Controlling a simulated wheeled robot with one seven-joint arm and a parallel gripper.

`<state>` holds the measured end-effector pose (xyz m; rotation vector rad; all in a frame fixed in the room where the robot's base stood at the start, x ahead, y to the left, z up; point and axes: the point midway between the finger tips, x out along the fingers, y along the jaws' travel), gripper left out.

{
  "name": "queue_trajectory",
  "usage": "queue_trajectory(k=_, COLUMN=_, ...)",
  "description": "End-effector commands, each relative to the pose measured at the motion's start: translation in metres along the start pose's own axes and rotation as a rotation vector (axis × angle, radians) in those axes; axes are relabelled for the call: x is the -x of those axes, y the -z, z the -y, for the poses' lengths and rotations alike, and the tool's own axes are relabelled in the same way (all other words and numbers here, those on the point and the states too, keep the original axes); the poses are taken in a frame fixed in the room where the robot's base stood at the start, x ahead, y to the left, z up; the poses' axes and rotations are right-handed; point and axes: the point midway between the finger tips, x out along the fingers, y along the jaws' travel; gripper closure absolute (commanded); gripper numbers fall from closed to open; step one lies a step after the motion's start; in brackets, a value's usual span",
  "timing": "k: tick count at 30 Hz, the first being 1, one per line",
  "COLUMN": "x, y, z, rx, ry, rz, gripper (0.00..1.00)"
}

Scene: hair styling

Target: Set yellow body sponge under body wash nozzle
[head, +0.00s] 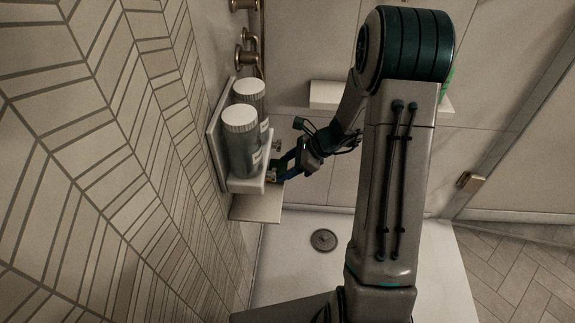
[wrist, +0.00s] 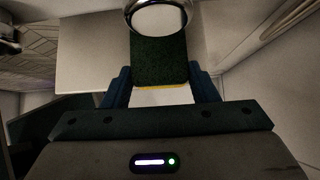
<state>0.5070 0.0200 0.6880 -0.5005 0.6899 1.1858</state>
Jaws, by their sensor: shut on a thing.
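My gripper (wrist: 160,72) is shut on the sponge (wrist: 159,62), held between its two blue fingers. The sponge shows a dark green face and a thin yellow edge nearest the gripper. A round, shiny metal piece with a pale face (wrist: 157,18), perhaps the nozzle, overlaps the sponge's far end in the wrist view; the gap between them cannot be judged. In the head view my gripper (head: 279,170) is beside the wall dispensers' holder. Two grey dispensers with white lids (head: 241,139) stand there. The sponge is barely visible in that view.
A pale ledge (head: 257,208) juts out below the dispenser holder (head: 246,185). Brass fittings (head: 243,57) are on the wall above. A white shelf (head: 325,95) is on the far wall, partly behind my arm. The shower floor (head: 297,267) with its round drain (head: 323,240) is clear.

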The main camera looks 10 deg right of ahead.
Motion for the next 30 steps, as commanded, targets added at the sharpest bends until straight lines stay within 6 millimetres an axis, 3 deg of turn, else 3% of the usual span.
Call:
queue_trajectory(k=18, x=-0.0068, y=0.0069, z=0.0000, rx=-0.001, ry=0.000, rz=0.000, gripper=0.59)
queue_trajectory(k=19, x=-0.0062, y=0.0063, z=0.0001, rx=0.000, ry=0.000, rz=0.000, gripper=0.38)
queue_trajectory(k=21, x=-0.0061, y=0.0062, z=0.0000, rx=0.000, ry=0.000, rz=0.000, gripper=0.21)
queue_trajectory(k=30, x=-0.0044, y=0.0059, z=0.0002, rx=0.000, ry=0.001, rz=0.000, gripper=0.21)
